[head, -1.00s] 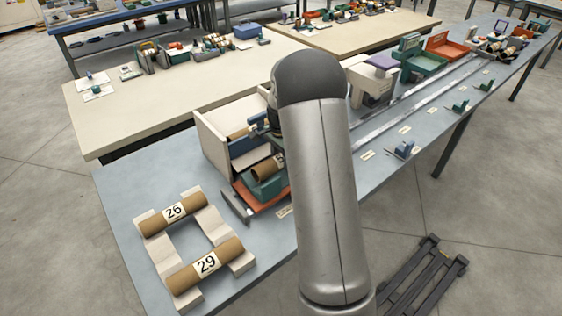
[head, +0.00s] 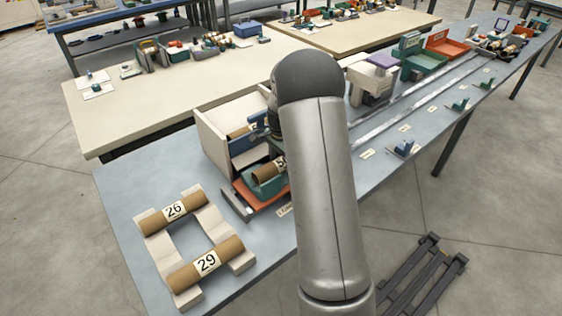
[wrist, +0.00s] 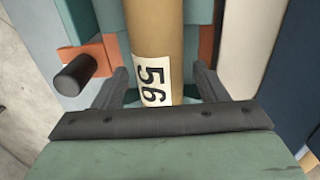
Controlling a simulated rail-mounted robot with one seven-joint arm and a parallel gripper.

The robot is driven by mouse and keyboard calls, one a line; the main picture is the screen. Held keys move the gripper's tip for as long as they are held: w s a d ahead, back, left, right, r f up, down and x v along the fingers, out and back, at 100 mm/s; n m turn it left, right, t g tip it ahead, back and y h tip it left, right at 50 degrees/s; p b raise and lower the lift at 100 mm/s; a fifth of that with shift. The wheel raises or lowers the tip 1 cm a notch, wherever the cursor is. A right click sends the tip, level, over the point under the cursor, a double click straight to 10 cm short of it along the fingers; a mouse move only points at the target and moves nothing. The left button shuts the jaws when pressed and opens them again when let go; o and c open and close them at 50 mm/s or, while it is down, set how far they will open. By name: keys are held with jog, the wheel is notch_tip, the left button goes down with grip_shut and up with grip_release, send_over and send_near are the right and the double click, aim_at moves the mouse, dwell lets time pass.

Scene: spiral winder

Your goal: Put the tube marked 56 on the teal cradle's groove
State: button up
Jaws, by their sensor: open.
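The tube marked 56 (wrist: 155,30) is a brown cardboard tube with a white label. It lies in the groove of the teal cradle (wrist: 112,18) in the wrist view. In the head view the tube (head: 266,169) rests on the teal cradle (head: 266,188), its right end partly behind my arm. My gripper (wrist: 163,80) is open, with one finger on each side of the tube near the label and gaps visible between. The gripper itself is mostly hidden by my arm in the head view.
An orange base (head: 252,205) lies under the cradle, with an orange bracket and dark knob (wrist: 76,75) beside it. A white open-fronted bin (head: 212,140) stands behind. Tubes 26 (head: 173,210) and 29 (head: 206,262) lie on a pale rack at front left.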

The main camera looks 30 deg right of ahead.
aim_at(281, 159)
notch_tip(281, 159, up, 11)
jog(key=b, duration=0.1)
jog(key=s+a+r+n, duration=0.2)
jog(key=s+a+n, duration=0.1)
jog(key=s+a, duration=0.25)
jog(key=s+a+r+n, duration=0.3)
jog(key=s+a+n, duration=0.15)
jog(key=s, duration=0.25)
jog(key=s+a+f+n, duration=0.2)
jog(key=s+a+n, duration=0.1)
jog(key=s, duration=0.6)
jog(key=s+a+f+n, duration=0.2)
jog(key=s+n, duration=0.3)
jog(key=s, duration=0.4)
jog(key=shift+s+a+t, duration=0.3)
jog(key=shift+s+a, duration=0.1)
jog(key=shift+a, duration=0.5)
jog(key=shift+f, duration=0.1)
